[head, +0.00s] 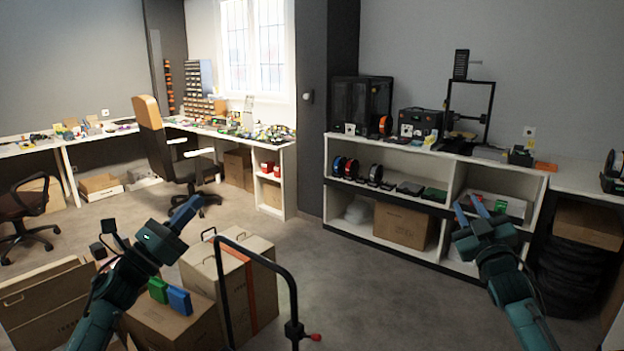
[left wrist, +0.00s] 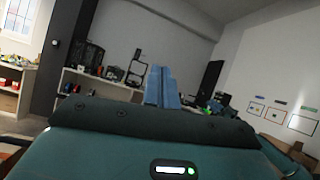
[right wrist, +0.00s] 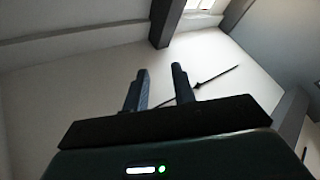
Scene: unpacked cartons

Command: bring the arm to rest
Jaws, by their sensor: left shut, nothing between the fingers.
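My left gripper (head: 188,211) is raised at the left of the head view, above the cartons, its blue fingers pointing up and right. In the left wrist view its fingers (left wrist: 162,86) lie close together with nothing between them. My right gripper (head: 471,206) is raised at the right of the head view, in front of the white shelf. In the right wrist view its fingers (right wrist: 158,88) stand apart with nothing between them. Neither gripper appears to touch anything.
Cartons stand close by the left arm: a tall one (head: 262,285) with orange tape and a lower one (head: 195,328) bearing a green box (head: 157,290) and a blue box (head: 179,299). A dark bar (head: 291,290) rises at front centre. The grey floor (head: 370,290) is clear.

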